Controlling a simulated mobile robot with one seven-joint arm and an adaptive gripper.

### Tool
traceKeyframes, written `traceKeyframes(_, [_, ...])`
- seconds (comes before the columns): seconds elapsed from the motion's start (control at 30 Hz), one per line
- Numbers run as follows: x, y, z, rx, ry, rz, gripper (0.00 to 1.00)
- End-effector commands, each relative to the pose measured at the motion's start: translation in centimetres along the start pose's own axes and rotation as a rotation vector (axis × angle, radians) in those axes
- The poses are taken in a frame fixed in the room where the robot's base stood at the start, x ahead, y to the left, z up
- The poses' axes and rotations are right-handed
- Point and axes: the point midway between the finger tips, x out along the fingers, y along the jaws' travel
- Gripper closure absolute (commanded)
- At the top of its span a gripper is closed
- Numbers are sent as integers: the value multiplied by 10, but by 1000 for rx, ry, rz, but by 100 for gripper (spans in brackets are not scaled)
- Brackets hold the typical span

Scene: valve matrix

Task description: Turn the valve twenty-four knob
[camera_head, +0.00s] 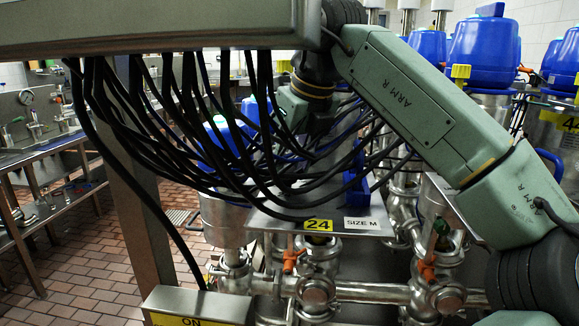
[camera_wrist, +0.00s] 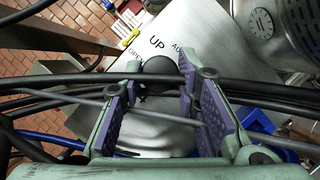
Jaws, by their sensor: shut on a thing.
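A black knob (camera_wrist: 158,70) stands on a metal plate (camera_wrist: 205,45) printed "UP" in the wrist view. My gripper (camera_wrist: 160,78) has its purple-padded fingers on either side of the knob and is shut on it. Dark cables cross in front of the fingers and hide part of the knob. In the head view the yellow "24" label (camera_head: 318,225) is on the front edge of the plate, beside a "SIZE M" label (camera_head: 362,224). My gripper end (camera_head: 297,108) is above this plate, mostly behind cables; the knob is hidden there.
A thick bundle of black cables (camera_head: 190,140) hangs around my gripper. Blue-topped valve units (camera_head: 485,45) stand at the right. Steel pipes (camera_head: 360,293) with orange-handled valves (camera_head: 291,260) run below the plate.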

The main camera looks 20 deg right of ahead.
Motion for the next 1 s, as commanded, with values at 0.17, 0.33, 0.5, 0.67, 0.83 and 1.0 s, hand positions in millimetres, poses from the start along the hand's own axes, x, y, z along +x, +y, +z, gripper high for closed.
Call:
traceKeyframes(0.17, [0,0,0,43,0,-20,99])
traceKeyframes(0.33, [0,0,0,60,0,-26,99])
traceKeyframes(0.5, [0,1,0,62,0,-26,99])
traceKeyframes(0.67, [0,1,0,61,0,-26,99])
traceKeyframes(0.83, [0,0,0,61,0,-26,61])
traceKeyframes(1.0, [0,0,0,61,0,-26,51])
